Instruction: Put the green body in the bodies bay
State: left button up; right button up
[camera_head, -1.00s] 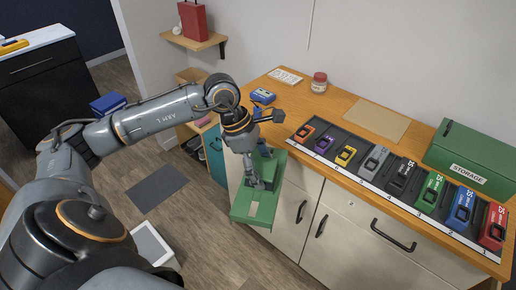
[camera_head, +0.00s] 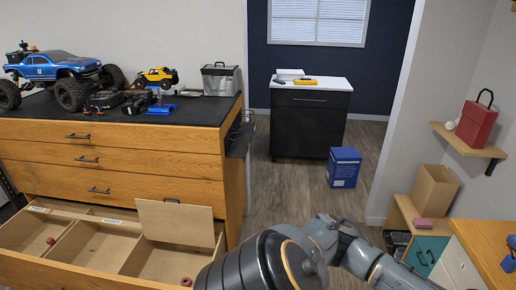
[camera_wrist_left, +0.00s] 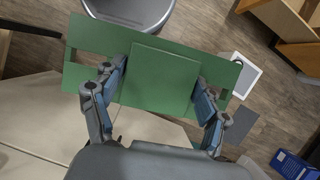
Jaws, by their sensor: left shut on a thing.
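The green body (camera_wrist_left: 85,42) is a flat green plate with a raised block in its middle, seen in the left wrist view. My left gripper (camera_wrist_left: 160,78) is shut on it, with one finger on each side of the raised block. In the head view only my left arm's links show at the bottom, and the hand and green body are out of sight. An open drawer (camera_head: 75,209) at the lower left is divided into bays. Its small labels are too small to read, so I cannot tell which bay is for bodies. My right gripper is in neither view.
A wooden panel (camera_head: 174,222) stands over the drawer's right part. Small reddish pieces lie in the drawer.

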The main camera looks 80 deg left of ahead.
aim_at(104, 269)
jog(key=k+j+u, duration=0.15)
jog(key=u, duration=0.35)
jog(key=k+j+u, duration=0.1)
jog(key=j+u, duration=0.25)
jog(key=u, duration=0.15)
jog(key=j+u, duration=0.25)
jog(key=u, duration=0.25)
jog(key=j+u, duration=0.35)
jog(key=u, duration=0.15)
